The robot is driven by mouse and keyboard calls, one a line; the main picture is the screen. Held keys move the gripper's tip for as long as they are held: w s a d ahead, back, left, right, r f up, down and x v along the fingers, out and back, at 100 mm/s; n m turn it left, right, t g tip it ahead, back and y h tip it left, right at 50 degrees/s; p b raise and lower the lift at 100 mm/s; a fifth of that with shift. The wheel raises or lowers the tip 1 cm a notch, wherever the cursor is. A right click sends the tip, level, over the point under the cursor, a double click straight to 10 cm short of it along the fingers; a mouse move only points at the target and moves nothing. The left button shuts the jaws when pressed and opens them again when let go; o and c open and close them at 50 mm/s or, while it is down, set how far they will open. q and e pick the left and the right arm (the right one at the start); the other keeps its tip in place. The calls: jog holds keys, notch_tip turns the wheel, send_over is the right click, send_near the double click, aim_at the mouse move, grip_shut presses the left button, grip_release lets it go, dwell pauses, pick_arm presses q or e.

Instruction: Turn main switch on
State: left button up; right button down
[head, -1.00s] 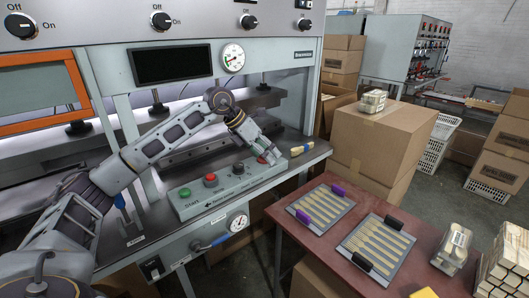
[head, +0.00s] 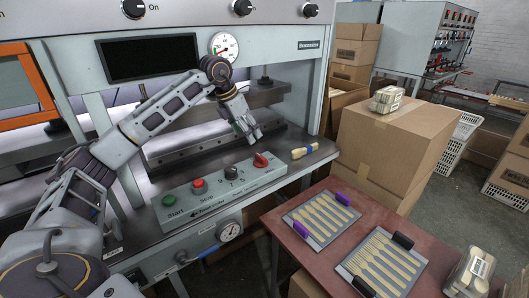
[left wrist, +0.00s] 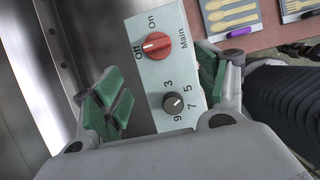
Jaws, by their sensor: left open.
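The main switch is a red rotary knob (head: 261,160) at the right end of the grey control panel (head: 215,188). In the left wrist view the red knob (left wrist: 157,45) is in full sight, with "On" and "Off" printed beside it and "Main" below. Its pale mark appears to point toward "Off". My left gripper (head: 250,137) is open and empty, above and slightly left of the red knob, apart from it. In the left wrist view its green-padded fingers (left wrist: 160,88) stand wide on both sides of the panel. My right gripper is not in view.
A black numbered dial (head: 231,171), a red stop button (head: 198,187) and a green start button (head: 169,200) share the panel. The press frame (head: 313,85) stands behind. A red table (head: 289,253) holds spoon trays.

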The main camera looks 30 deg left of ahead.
pick_arm(q)
jog(key=shift+w+a+r, duration=0.15)
jog(key=shift+w+a, duration=0.05)
jog(key=shift+w, duration=0.1)
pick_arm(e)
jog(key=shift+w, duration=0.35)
pick_arm(q)
send_over(260, 156)
jog(key=s, duration=0.2)
jog(key=f, duration=0.5)
jog(key=a+f, duration=0.1)
jog(key=f, duration=0.2)
jog(key=shift+b, duration=0.4)
jog(key=x, duration=0.4)
jog(key=shift+w+d+f, duration=0.1)
jog(key=shift+w+f, duration=0.05)
jog(key=shift+f, duration=0.1)
jog(key=shift+w+f, duration=0.1)
jog(key=shift+f, duration=0.15)
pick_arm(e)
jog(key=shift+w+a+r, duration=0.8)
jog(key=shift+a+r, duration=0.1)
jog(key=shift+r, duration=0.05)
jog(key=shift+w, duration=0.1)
